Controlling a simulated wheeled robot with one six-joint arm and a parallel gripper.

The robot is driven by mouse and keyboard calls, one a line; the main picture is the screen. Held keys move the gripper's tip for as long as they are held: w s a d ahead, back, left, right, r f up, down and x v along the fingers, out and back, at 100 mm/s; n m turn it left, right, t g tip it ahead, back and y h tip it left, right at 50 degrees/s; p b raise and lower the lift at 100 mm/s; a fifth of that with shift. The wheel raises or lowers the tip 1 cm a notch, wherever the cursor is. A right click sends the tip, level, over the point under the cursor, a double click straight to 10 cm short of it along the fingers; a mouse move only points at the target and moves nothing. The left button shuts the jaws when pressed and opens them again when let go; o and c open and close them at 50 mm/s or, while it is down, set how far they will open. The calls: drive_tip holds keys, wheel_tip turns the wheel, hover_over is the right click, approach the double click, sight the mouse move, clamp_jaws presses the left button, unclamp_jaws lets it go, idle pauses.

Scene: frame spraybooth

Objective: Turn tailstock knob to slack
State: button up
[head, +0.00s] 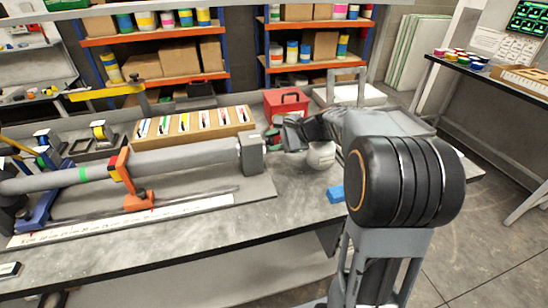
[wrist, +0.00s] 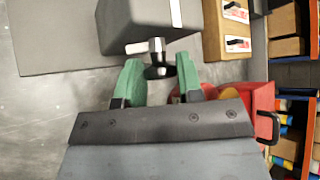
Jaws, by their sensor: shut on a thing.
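The tailstock (head: 251,156) is a grey block at the right end of the long grey tube (head: 190,156) on the bench. In the wrist view the tailstock (wrist: 150,25) is at the top, with a light metal stem ending in the small black tailstock knob (wrist: 158,71). My gripper (wrist: 158,66) has its green fingers on either side of the knob, shut on it. In the head view my gripper (head: 273,140) reaches the tailstock's right side from the right. The knob is not clearly visible there.
A red box (head: 286,105) stands behind my gripper, and a white round object (head: 320,155) sits just below my wrist. A blue block (head: 336,193) lies on the bench. A wooden rack (head: 190,124) stands behind the tube. An orange clamp (head: 122,170) stands by the tube.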

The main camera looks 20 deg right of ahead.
drive_tip(key=f+n+t+b, duration=0.1)
drive_tip(key=b, duration=0.3)
drive_tip(key=t+b, duration=0.1)
drive_tip(key=b, duration=0.4)
drive_tip(key=shift+s+f+n+t+y, duration=0.1)
drive_tip(key=shift+f+n+t+y, duration=0.25)
drive_tip(key=shift+n+t+y, duration=0.05)
drive_tip(key=n+t+y+b, duration=0.1)
drive_tip(key=n+t+b, duration=0.1)
drive_tip(key=b, duration=0.7)
drive_tip(key=shift+f, duration=0.15)
drive_tip(key=n+t+y+b, duration=0.1)
drive_tip(key=n+t+b, duration=0.1)
drive_tip(key=b, duration=0.6)
drive_tip(key=shift+y, duration=0.3)
drive_tip(key=shift+r+n+t+y+b, duration=0.35)
drive_tip(key=shift+n+b, duration=0.15)
drive_tip(key=shift+b, duration=0.5)
drive_tip(key=shift+r, duration=0.15)
drive_tip(key=o, duration=0.9)
drive_tip(key=shift+p+v, duration=0.5)
drive_tip(key=shift+v, duration=3.3)
